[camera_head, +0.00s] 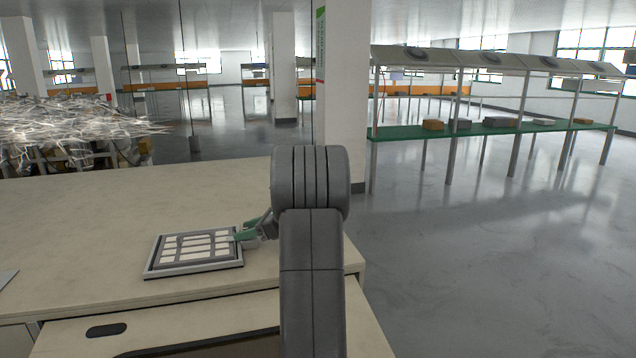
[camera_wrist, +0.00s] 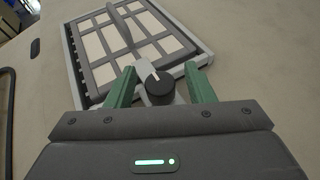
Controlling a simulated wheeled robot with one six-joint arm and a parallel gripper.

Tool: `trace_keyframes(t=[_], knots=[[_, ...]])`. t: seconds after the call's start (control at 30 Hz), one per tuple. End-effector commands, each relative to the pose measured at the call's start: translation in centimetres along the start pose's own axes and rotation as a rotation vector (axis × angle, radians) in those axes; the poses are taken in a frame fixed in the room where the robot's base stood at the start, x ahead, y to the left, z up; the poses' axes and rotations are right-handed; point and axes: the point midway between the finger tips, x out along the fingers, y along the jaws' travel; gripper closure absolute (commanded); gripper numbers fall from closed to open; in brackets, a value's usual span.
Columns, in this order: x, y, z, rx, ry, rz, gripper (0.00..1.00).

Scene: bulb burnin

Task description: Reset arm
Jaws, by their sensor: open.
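My gripper (camera_head: 247,234) is at the right edge of a flat framed panel on the beige table in the head view. Its green fingers also show in the wrist view (camera_wrist: 160,84), spread apart on either side of a black round knob with a white mark (camera_wrist: 159,88). The knob sits at the near edge of the panel (camera_wrist: 98,48), on a light grey base. The panel has a grey frame and a grid of white cells, and in the head view (camera_head: 197,248) it lies flat. Whether the fingers touch the knob cannot be told.
The table (camera_head: 90,225) is mostly bare around the panel. A flat grey thing (camera_head: 6,279) is cut off at the left edge. A green workbench (camera_head: 490,128) with several boxes stands beyond at the right, past a white pillar (camera_head: 342,90). The floor at right is clear.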

Motion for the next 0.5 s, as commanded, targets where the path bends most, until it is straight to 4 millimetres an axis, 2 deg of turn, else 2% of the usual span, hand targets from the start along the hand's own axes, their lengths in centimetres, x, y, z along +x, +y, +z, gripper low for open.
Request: trace_keyframes(t=[0.5], knots=[[0.12, 0.11, -0.06, 0.126, 0.001, -0.305, 0.52]])
